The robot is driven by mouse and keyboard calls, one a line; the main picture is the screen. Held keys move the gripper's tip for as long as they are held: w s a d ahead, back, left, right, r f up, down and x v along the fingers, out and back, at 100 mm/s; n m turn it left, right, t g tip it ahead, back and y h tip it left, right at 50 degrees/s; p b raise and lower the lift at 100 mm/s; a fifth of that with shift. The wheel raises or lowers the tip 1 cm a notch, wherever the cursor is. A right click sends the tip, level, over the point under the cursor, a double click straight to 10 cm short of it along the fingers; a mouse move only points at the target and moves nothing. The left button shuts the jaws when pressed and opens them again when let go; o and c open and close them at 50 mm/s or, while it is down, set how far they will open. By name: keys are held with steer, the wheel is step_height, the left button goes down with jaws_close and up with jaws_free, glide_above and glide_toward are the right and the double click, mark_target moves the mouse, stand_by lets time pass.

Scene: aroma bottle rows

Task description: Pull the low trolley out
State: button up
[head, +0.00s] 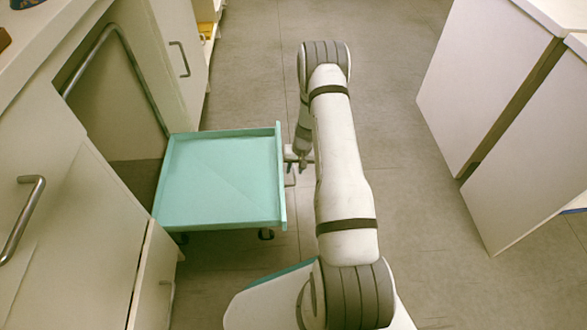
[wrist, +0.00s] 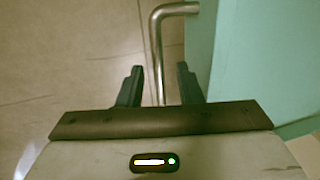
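The low trolley (head: 218,180) is a teal tray on small casters, partly out of the opening between the cream cabinets on the left. Its raised front panel (head: 281,175) faces my arm and also shows as a teal surface in the wrist view (wrist: 255,55). A bent metal handle (wrist: 157,50) sticks out from that panel. My gripper (head: 298,158) is at the panel, largely hidden by my arm in the head view. In the wrist view my gripper (wrist: 160,84) has its two dark fingers apart, with the handle bar between them and a gap on each side.
A bent metal tube (head: 110,38) arches over the cabinet opening behind the tray; I cannot tell whether it belongs to the trolley. Cream cabinets (head: 485,80) stand on the right. The grey floor (head: 390,60) between the cabinet rows is clear.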

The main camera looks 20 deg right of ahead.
steer(key=shift+w, duration=0.1)
steer(key=shift+r, duration=0.15)
steer(key=shift+r, duration=0.2)
step_height(320, 180, up, 7)
steer(key=d+p, duration=0.1)
steer(key=p, duration=0.2)
steer(key=shift+s+d, duration=0.2)
steer(key=shift+s, duration=0.05)
